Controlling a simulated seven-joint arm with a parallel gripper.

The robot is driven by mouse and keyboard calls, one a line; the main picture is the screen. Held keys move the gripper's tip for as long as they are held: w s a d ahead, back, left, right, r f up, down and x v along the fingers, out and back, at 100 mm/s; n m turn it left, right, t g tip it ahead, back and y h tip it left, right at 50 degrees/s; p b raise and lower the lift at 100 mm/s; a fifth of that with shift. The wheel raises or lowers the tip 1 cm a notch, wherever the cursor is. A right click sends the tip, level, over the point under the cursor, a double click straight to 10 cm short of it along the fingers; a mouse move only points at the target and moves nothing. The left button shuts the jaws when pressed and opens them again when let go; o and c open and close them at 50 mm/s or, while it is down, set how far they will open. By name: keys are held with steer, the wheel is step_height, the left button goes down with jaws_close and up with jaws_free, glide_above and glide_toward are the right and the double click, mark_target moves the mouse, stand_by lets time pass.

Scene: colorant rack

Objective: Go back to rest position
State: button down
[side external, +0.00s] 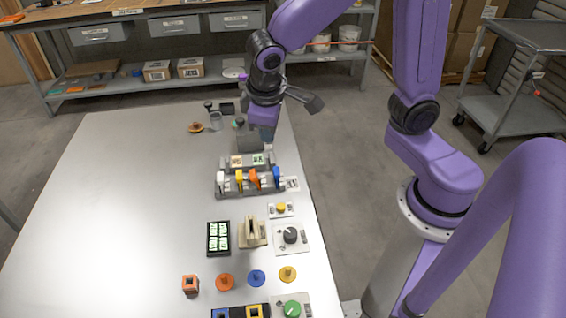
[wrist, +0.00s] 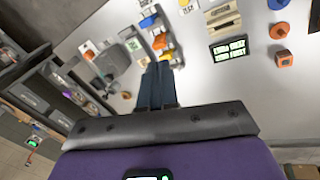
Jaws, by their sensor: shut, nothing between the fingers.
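My gripper (side external: 267,137) hangs over the far right part of the white table (side external: 120,200), beyond the colorant rack (side external: 222,192). In the wrist view its two dark fingers (wrist: 157,72) are together with nothing between them. The rack holds a white, a yellow (side external: 239,178), an orange (side external: 254,179) and a blue (side external: 276,176) piece in a row. It also shows in the wrist view beyond the fingertips, partly hidden by them.
A grey block (side external: 247,141) stands close to my gripper. Nearer the camera are a black display panel (side external: 218,238), a beige block (side external: 252,232), a dial box (side external: 291,238), an orange cube (side external: 190,285) and coloured knobs. The table's left side is clear.

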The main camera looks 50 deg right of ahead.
steer(key=s+d+n+g+y, duration=0.1)
steer(key=s+d+n, duration=0.1)
steer(key=s, duration=0.7)
steer(key=s+d+n+g+y, duration=0.1)
steer(key=s+d+n, duration=0.1)
steer(key=s+n, duration=0.3)
steer(key=s+r, duration=0.1)
steer(key=s, duration=0.3)
steer(key=shift+d+y, duration=0.4)
steer(key=shift+s, duration=0.1)
